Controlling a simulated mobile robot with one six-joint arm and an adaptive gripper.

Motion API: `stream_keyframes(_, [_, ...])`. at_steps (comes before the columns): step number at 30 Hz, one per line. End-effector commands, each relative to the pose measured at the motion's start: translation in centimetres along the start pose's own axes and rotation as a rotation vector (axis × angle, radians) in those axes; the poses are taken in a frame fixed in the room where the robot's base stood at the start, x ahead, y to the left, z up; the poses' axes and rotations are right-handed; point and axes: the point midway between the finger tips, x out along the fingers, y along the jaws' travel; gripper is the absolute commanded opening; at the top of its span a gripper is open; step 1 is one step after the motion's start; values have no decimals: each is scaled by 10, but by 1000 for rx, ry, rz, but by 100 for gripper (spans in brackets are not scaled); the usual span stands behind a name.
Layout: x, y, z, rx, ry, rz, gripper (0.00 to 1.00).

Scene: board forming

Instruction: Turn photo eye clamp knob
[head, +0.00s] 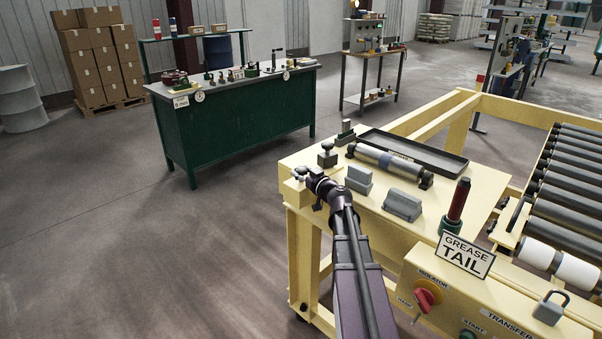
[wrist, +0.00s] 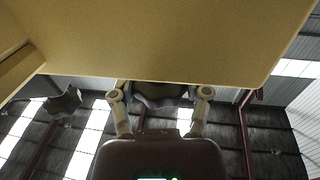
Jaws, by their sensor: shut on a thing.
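My gripper (head: 316,187) is at the near left corner of the yellow table (head: 395,226), at the end of my purple arm. In the wrist view its two fingers (wrist: 160,93) stand either side of a dark lobed knob (wrist: 160,101) just past the edge of a yellow plate (wrist: 165,40). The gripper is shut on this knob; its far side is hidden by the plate. I cannot read a label that marks it as the photo eye clamp knob. A second dark lobed knob (wrist: 64,103) is apart on the left.
A knob on a dark block (head: 327,155), grey blocks (head: 403,205) and a silver cylinder (head: 386,160) sit on the tabletop near my gripper. A red-handled tool (head: 458,203) and a GREASE TAIL sign (head: 464,256) stand to the right. Floor left of the table is clear.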

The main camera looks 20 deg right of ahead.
Motion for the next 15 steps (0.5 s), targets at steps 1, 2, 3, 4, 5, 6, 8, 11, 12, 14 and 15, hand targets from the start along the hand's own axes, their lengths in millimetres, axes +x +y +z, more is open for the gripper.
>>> stream_keyframes(1, [3,4,-1,3,2,-30,14])
stream_keyframes(2, [3,4,-1,3,2,-52,14])
stream_keyframes(3, [3,4,-1,3,2,-81,14])
stream_keyframes(4, [3,4,-1,3,2,-102,14])
stream_keyframes(5, [3,4,-1,3,2,-123,14])
stream_keyframes(6, [3,4,-1,3,2,-148,14])
stream_keyframes(8, [3,4,-1,3,2,-185,14])
stream_keyframes(11, [3,3,-1,3,2,-238,14])
stream_keyframes(12, [3,2,-1,3,3,-256,14])
stream_keyframes(14, [3,2,-1,3,3,-280,14])
stream_keyframes(15, [2,2,-1,3,3,-293,14])
